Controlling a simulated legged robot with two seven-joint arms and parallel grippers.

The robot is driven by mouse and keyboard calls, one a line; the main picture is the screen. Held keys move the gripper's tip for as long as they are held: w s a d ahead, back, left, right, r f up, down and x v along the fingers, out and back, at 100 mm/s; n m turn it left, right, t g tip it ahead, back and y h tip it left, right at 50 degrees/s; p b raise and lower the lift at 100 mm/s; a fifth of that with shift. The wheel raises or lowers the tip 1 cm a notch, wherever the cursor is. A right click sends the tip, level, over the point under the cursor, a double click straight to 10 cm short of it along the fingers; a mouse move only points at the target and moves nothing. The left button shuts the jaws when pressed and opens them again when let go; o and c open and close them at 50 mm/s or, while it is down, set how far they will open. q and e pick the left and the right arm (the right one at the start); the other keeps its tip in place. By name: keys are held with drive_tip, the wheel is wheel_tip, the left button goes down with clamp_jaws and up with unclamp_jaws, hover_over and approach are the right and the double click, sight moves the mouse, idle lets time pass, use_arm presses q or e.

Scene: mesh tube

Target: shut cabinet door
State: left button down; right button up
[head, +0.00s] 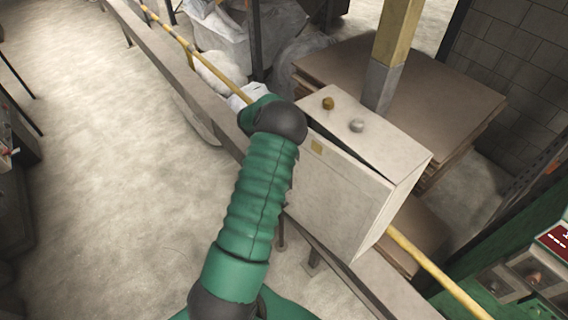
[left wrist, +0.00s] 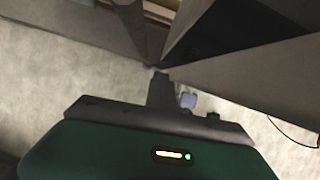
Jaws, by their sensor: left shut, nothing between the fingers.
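The light grey cabinet (head: 396,166) is a box on a rail, with two round knobs on its top. Its door (head: 335,197) is the wide front panel and stands slightly ajar, with a narrow dark gap along its top edge. My green left arm reaches up to the cabinet's left side, and its wrist hides the fingers in the head view. In the left wrist view my left gripper (left wrist: 160,88) is shut and empty, close to grey panel edges beside a dark opening (left wrist: 205,28). I cannot tell whether it touches the door. My right gripper is not in view.
A yellow pole (head: 436,272) runs along the rail (head: 180,68) behind the cabinet. A post (head: 385,75) and stacked brown boards (head: 455,105) stand behind it. White bags (head: 222,72) lie at upper left. The floor on the left is clear.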

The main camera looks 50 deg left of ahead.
use_arm(q)
drive_tip(key=w+r+b+v, duration=0.1)
drive_tip(key=b+v, duration=0.1)
drive_tip(key=v, duration=0.6)
drive_tip(key=s+d+f+n+t+y+b, duration=0.1)
drive_tip(key=s+d+f+n+t+b, duration=0.2)
drive_tip(key=s+f+n+t+b, duration=0.45)
drive_tip(key=s+d+f+n+t+y+b, duration=0.1)
drive_tip(key=s+d+f+n+t+b, duration=0.25)
drive_tip(key=s+n+b, duration=0.6)
drive_tip(key=w+a+f+p, duration=0.1)
drive_tip(key=w+p, duration=0.1)
drive_tip(key=w, duration=0.5)
drive_tip(key=w+a+f+n+g+p, duration=0.1)
drive_tip(key=w+f+p, duration=0.1)
drive_tip(key=w, duration=0.6)
drive_tip(key=shift+w+a+f+n+p, duration=0.25)
drive_tip(key=shift+w+a+n+p, duration=0.05)
drive_tip(key=shift+w+a+p, duration=0.1)
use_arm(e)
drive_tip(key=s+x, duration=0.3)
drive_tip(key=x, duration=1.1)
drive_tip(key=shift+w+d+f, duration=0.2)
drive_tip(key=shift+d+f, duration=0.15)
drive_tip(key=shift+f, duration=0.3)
